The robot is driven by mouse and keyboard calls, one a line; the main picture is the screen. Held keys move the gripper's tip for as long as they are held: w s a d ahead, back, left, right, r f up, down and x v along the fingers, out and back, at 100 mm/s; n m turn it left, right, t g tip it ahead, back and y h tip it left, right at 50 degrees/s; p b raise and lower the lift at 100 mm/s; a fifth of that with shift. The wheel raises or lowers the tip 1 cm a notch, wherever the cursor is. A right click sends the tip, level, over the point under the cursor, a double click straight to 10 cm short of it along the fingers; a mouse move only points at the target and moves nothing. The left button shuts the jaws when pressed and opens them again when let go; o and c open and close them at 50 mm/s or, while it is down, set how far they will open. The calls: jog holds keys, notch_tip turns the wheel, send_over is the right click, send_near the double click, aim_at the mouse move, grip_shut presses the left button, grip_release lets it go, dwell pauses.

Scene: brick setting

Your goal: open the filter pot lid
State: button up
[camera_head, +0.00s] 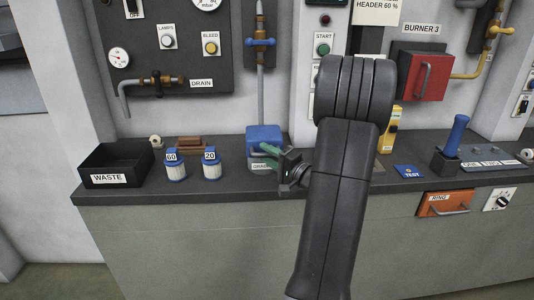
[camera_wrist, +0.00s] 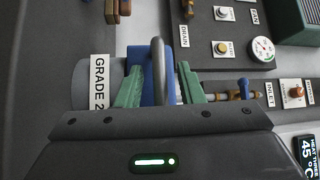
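The filter pot (camera_head: 251,161) is a grey pot with a GRADE label, on the counter left of my arm. Its blue lid (camera_head: 262,133) is on top and looks closed. My gripper (camera_head: 269,156), with green fingers, is at the front of the pot and hides part of it. In the wrist view my fingers (camera_wrist: 159,68) are apart, one on each side of a grey bar handle (camera_wrist: 158,62) in front of the blue lid (camera_wrist: 134,56). Gaps show between handle and fingers. The pot's grey body (camera_wrist: 84,82) is at the left there.
On the counter are a black WASTE bin (camera_head: 117,160), two filter cartridges (camera_head: 176,167) (camera_head: 211,168) marked 60 and 20, and a brown block (camera_head: 190,143). A blue-handled lever (camera_head: 456,135) stands at right. A DRAIN pipe (camera_head: 124,102) and a blue valve (camera_head: 261,42) are on the wall behind.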

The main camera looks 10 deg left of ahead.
jog(key=shift+w+a, duration=0.15)
jog(key=shift+a, duration=0.05)
grip_shut()
jog(key=shift+r, duration=0.15)
